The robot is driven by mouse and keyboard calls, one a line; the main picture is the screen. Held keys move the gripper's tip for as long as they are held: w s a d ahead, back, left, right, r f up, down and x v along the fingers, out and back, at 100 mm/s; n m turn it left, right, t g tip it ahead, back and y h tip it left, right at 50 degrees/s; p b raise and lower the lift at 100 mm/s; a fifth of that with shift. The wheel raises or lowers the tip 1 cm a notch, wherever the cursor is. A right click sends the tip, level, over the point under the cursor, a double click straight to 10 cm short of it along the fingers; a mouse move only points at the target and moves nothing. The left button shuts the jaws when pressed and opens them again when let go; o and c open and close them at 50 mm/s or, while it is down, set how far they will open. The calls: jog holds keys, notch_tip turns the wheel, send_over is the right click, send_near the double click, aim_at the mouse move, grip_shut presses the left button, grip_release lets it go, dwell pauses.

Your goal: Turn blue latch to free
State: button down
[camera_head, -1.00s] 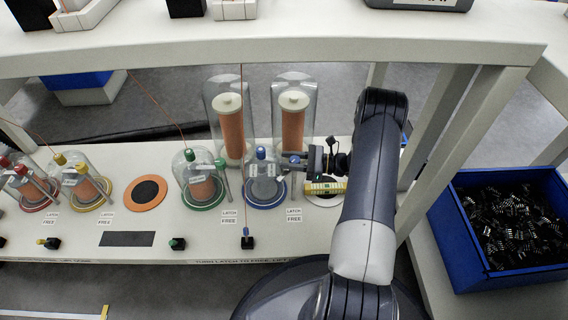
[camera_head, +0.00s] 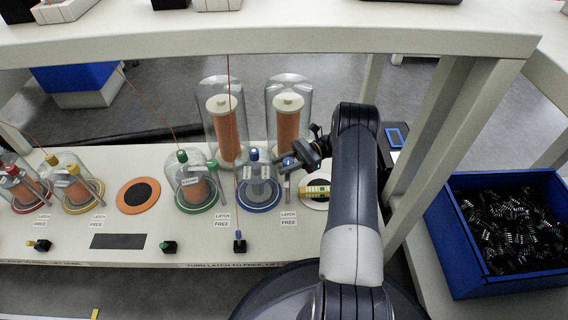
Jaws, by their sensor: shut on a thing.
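The blue-based glass dome (camera_head: 265,176) stands on the shelf with a blue knob (camera_head: 254,154) on top and a blue ring (camera_head: 262,208) around its foot. The blue latch (camera_head: 288,161) is a small blue-topped lever at the right side of this dome. My gripper (camera_head: 296,160) comes in from the right, tilted, and is shut on the blue latch. The jaws hide part of the latch, so its exact angle is hard to tell. A "LATCH FREE" label (camera_head: 289,218) lies in front of it.
A green-based dome (camera_head: 193,181) stands close on the left. Two tall domes with orange cylinders (camera_head: 287,130) stand behind. A round plate with a yellow-green piece (camera_head: 315,192) lies to the right. A thin cord (camera_head: 232,110) hangs in front. A shelf beam (camera_head: 250,45) runs above.

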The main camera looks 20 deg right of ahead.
aim_at(284, 162)
jog(key=shift+s, duration=0.1)
dwell(0.3)
jog(key=c, duration=1)
grip_release()
notch_tip(284, 162, up, 10)
jog(key=p, duration=1)
jog(key=shift+f, duration=0.2)
notch_tip(284, 162, down, 10)
jog(key=b, duration=1)
jog(key=shift+r, duration=0.15)
